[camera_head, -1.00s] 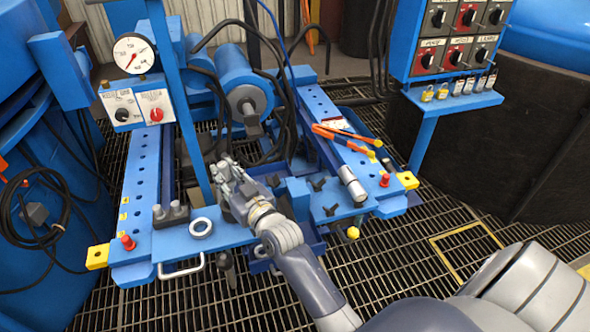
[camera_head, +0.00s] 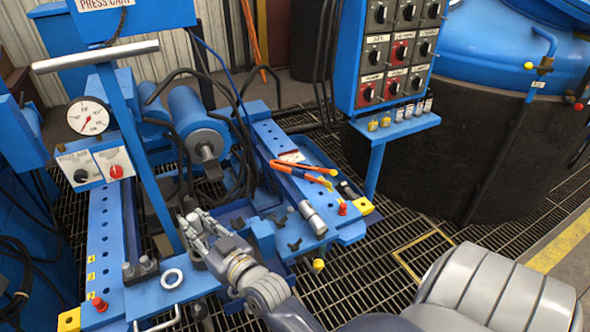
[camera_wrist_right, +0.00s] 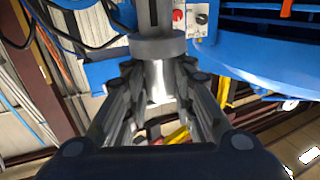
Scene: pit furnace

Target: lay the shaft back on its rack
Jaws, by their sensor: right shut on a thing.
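My right gripper (camera_head: 190,222) is over the near cross-plate of the blue press cart. In the right wrist view my right gripper (camera_wrist_right: 160,95) is shut on a bright metal cylinder, seemingly the shaft (camera_wrist_right: 158,78). A wider grey collar and a dark narrower rod show beyond the fingers. In the head view I cannot make out the held shaft apart from the gripper. No rack for it can be told for sure in either view. My left gripper is not in view.
The press cart (camera_head: 103,225) carries a gauge (camera_head: 88,116), a ram cylinder (camera_head: 197,125), a loose ring (camera_head: 172,279), orange-handled pliers (camera_head: 300,172) and a short silver cylinder (camera_head: 312,217). A switch panel (camera_head: 398,50) and a dark round vessel (camera_head: 450,135) stand right. Grating floor lies between.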

